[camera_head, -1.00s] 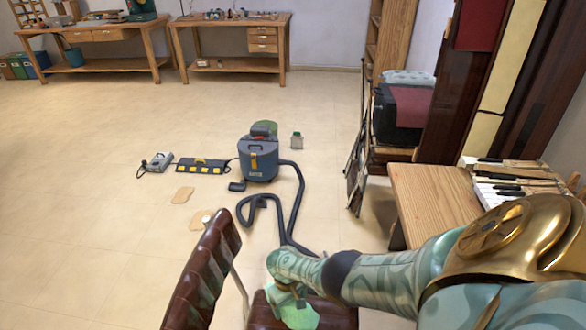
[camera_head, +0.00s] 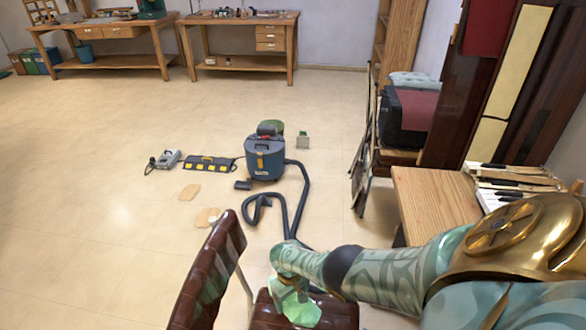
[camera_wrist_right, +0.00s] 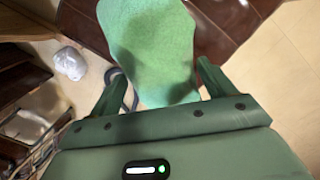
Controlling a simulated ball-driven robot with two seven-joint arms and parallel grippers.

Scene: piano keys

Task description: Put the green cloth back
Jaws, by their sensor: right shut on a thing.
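The green cloth (camera_head: 298,310) hangs at my right gripper (camera_head: 287,283), over the brown leather chair seat (camera_head: 342,313) at the bottom of the head view. In the right wrist view the cloth (camera_wrist_right: 150,40) stretches out from between the two fingers of my right gripper (camera_wrist_right: 165,85), which is shut on it. The brown seat (camera_wrist_right: 220,25) shows behind the cloth there. I cannot tell whether the cloth touches the seat. My left gripper is not in view.
The chair's back (camera_head: 208,270) rises to the left of my right gripper. A vacuum cleaner (camera_head: 264,158) with its hose (camera_head: 300,190) lies beyond on the floor. A wooden bench (camera_head: 435,200) with piano keys (camera_head: 500,180) stands at the right. The floor at left is mostly clear.

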